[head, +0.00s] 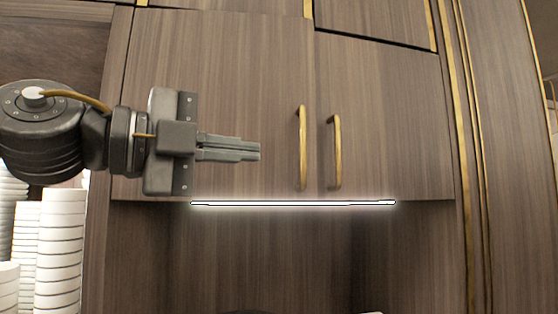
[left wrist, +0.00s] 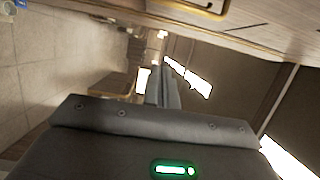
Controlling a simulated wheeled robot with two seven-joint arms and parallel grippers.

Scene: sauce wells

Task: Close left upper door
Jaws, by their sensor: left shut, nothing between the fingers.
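The left upper door (head: 225,75) is a brown wood-grain cabinet door in the head view, with a vertical brass handle (head: 302,148) near its right edge. It looks flush with the cabinet front, beside the right upper door (head: 385,110). My left gripper (head: 258,152) is shut and empty. It points right in front of the left door, with its tips a little left of the brass handle; I cannot tell whether it touches the door. In the left wrist view the shut fingers (left wrist: 163,88) show above the gripper body. My right gripper is not in view.
A bright light strip (head: 290,203) runs under the doors. Stacks of white dishes (head: 60,245) stand at the lower left, below my arm. The right door's brass handle (head: 336,152) is close to the left one. A tall panel with brass trim (head: 465,150) stands at the right.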

